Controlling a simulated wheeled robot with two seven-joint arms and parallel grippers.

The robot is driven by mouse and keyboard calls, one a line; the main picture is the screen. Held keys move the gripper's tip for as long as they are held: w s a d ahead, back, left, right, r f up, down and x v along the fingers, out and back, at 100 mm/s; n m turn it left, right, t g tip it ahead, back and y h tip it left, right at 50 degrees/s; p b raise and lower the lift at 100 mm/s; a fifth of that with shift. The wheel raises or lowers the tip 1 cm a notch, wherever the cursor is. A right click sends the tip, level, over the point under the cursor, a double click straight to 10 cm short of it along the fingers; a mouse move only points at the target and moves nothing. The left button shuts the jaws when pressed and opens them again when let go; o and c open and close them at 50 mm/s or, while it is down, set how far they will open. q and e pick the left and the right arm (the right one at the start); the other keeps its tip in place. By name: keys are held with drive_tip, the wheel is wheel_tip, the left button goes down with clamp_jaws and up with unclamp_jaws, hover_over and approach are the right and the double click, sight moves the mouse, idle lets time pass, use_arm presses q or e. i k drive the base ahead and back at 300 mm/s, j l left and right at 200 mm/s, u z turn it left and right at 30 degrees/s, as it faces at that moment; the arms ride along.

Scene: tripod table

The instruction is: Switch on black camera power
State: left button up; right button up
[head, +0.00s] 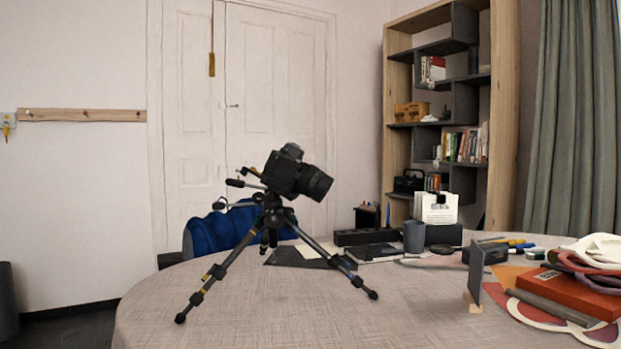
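A black camera (285,172) is mounted on a black tripod (272,218), which stands on a round table (240,305) with a light cloth. The camera is tilted, and its lens (314,183) points to the right and slightly down. Handles of the tripod head stick out to the left below the camera. The power switch is too small to make out. Neither of my grippers shows in the head view.
Dark boxes, a grey cup (414,236) and a white notepad (436,208) stand behind the tripod. An upright dark panel (475,272), a red book (575,291) and cloths lie at the right. A blue chair (215,232) is behind the table. The front left tabletop is clear.

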sight(305, 166)
drive_tip(key=i, duration=0.15)
drive_tip(key=j+u, duration=0.15)
drive_tip(key=u, duration=0.3)
drive_tip(key=i+j+u, duration=0.15)
drive_tip(key=u, duration=0.35)
